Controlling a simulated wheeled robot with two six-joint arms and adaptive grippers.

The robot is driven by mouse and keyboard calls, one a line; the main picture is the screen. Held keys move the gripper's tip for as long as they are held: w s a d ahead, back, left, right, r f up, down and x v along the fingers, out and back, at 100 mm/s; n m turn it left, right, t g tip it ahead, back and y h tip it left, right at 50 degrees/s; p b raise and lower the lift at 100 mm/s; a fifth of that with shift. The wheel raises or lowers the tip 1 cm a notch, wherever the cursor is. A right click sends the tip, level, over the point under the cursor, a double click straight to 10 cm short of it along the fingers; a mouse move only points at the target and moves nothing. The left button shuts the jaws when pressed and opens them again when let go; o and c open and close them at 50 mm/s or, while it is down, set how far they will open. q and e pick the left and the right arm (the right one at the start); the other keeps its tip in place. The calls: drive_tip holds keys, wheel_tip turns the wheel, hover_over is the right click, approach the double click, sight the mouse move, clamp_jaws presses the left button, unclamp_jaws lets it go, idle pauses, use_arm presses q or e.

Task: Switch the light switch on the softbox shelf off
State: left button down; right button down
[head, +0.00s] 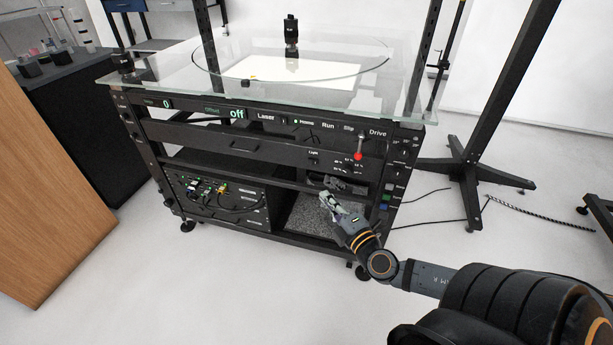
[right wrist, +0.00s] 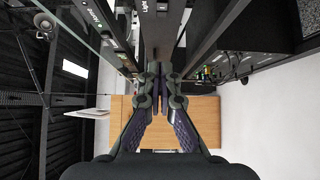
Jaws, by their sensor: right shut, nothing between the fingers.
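The turntable rack (head: 290,172) stands ahead in the head view. A small dark switch (head: 316,162) sits under the "Light" label on its right-hand shelf panel. It is too small to tell its position. My right gripper (head: 326,198) is in front of the rack's lower right part, below the switch in the picture. In the right wrist view its fingers (right wrist: 160,83) are shut with nothing between them. A dark panel with a small white label (right wrist: 147,8) lies beyond the fingertips there; I cannot tell whether they touch it. My left gripper is not in view.
A red-tipped lever (head: 358,156) sticks out right of the "Light" label. A glass top (head: 160,78) overhangs the rack. A black stand (head: 470,175) and cables are at the right. A wooden cabinet (head: 50,180) is at the left. Floor in front is clear.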

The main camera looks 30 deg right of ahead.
approach(313, 161)
drive_tip(key=w+a, duration=0.4)
drive_tip(key=w+d+b, duration=0.1)
drive_tip(key=w+d, duration=0.2)
drive_tip(key=shift+f, duration=0.15)
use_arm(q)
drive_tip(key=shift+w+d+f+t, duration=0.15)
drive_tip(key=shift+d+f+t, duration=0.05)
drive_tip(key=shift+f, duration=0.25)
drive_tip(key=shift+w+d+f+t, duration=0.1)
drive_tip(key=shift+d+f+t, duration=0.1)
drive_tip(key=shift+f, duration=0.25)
use_arm(e)
drive_tip(key=shift+w, duration=0.1)
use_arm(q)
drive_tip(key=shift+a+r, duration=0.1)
